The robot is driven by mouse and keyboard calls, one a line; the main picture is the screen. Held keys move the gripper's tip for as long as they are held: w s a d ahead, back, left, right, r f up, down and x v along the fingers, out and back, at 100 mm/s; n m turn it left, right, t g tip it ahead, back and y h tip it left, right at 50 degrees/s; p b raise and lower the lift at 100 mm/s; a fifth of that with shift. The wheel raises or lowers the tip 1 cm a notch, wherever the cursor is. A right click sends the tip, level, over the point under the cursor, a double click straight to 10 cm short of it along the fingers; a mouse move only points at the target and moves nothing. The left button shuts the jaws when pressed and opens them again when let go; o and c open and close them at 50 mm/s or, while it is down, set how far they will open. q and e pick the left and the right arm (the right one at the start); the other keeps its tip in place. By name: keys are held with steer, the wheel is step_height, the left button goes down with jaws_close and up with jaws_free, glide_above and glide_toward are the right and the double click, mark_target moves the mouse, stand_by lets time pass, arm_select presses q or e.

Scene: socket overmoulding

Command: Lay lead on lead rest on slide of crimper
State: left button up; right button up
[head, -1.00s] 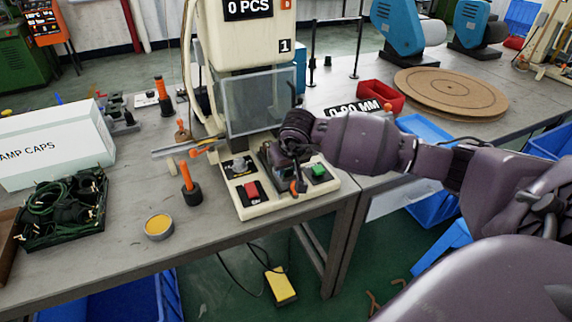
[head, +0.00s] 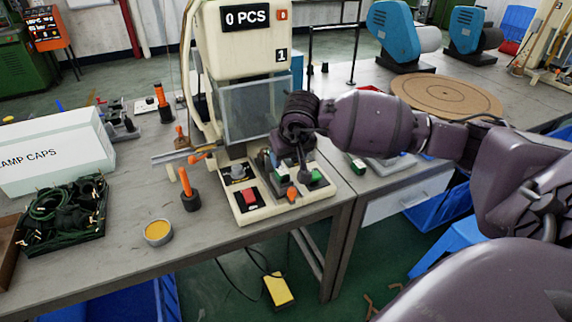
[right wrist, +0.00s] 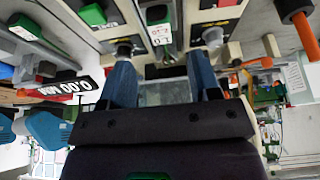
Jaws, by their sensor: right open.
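The crimper (head: 240,45) is the cream machine with the "0 PCS" display and a clear guard, standing on the bench. Metal bars (head: 178,154) stick out at its left side; I cannot tell which part is the lead rest. Green leads (head: 62,205) with metal ends lie coiled in a dark tray at the left. My right gripper (head: 287,165) is over the crimper's front base and partly hides it. In the right wrist view its blue fingers (right wrist: 162,68) stand apart with no lead seen between them. My left gripper is out of view.
A white "LAMP CAPS" box (head: 55,150) stands behind the leads. An orange-handled tool (head: 188,188) and a round yellow-filled tin (head: 158,232) are on the bench left of the crimper. A red button (head: 250,194) is on the crimper base. Bench space around the tin is clear.

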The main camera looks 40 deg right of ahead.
steer(key=s+a+f+m+t+y, duration=0.1)
steer(key=s+a+m+t+y, duration=0.1)
steer(key=s+a+m+y, duration=0.35)
steer(key=s+a+f+m+t+y, duration=0.1)
steer(key=s+a+m+y, duration=0.2)
steer(key=a+m+y, duration=0.6)
steer(key=s+a+f+m+t+y, duration=0.15)
steer(key=s+a+m, duration=0.35)
steer(key=m, duration=0.6)
steer(key=s+d+f+m+t+h, duration=0.1)
steer(key=d+f+m+t+h, duration=0.3)
steer(key=m, duration=0.9)
steer(key=s+d+f+m+t+h, duration=0.15)
steer(key=f+m+t+h, duration=0.35)
steer(key=m, duration=0.8)
steer(key=s+d+f+m+g+h, duration=0.3)
steer(key=s+f+m+g+h, duration=0.2)
steer(key=m, duration=1.1)
steer(key=s+f+g, duration=0.2)
steer(key=s+f, duration=0.2)
steer(key=s, duration=0.2)
steer(key=shift+d+f+h, duration=0.3)
steer(key=shift+d+h, duration=0.1)
